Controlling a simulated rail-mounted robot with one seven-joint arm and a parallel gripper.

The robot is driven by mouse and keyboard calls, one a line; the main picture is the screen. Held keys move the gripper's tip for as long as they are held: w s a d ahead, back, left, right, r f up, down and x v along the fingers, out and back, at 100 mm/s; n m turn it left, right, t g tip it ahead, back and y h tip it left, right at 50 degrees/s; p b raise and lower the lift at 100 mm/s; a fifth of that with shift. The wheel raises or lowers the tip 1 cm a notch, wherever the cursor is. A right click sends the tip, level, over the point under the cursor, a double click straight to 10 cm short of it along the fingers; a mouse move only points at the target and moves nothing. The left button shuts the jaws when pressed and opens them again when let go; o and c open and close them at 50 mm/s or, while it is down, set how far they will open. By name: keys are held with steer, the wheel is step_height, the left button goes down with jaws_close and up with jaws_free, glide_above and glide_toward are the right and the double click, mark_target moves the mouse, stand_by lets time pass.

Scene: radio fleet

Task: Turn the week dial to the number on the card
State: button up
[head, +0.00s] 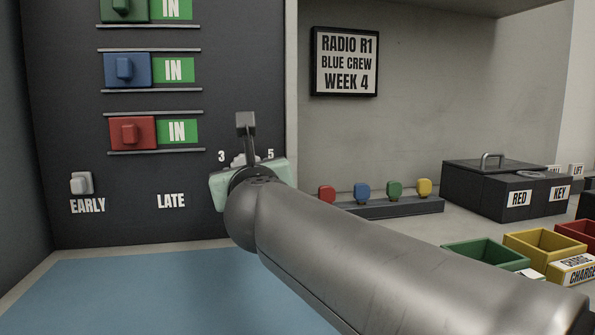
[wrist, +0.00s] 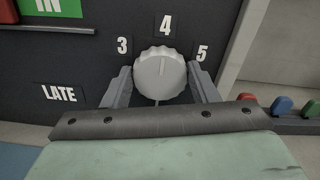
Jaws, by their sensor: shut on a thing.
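The card (head: 345,62) on the back wall reads RADIO R1, BLUE CREW, WEEK 4. The week dial (wrist: 158,84) is a round, white, ridged knob on the dark panel, with 3, 4 and 5 printed around its top. In the wrist view a thin mark on its face points up towards the 4. My gripper (wrist: 161,72) is shut on the dial, one finger on each side. In the head view my gripper (head: 247,170) and arm hide most of the dial and the 4; the 3 and 5 still show.
Red (head: 133,132), blue (head: 127,70) and green (head: 122,8) sliders on the panel each show IN. A white knob (head: 82,183) sits above EARLY, left of LATE. A rack (head: 390,208) of coloured pegs, a black box (head: 505,190) and coloured trays (head: 487,255) stand right.

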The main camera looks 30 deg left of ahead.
steer(key=o, duration=1)
steer(key=shift+c, duration=0.2)
steer(key=v, duration=0.7)
steer(key=shift+s+p, duration=0.25)
steer(key=shift+p, duration=0.1)
steer(key=shift+d, duration=0.15)
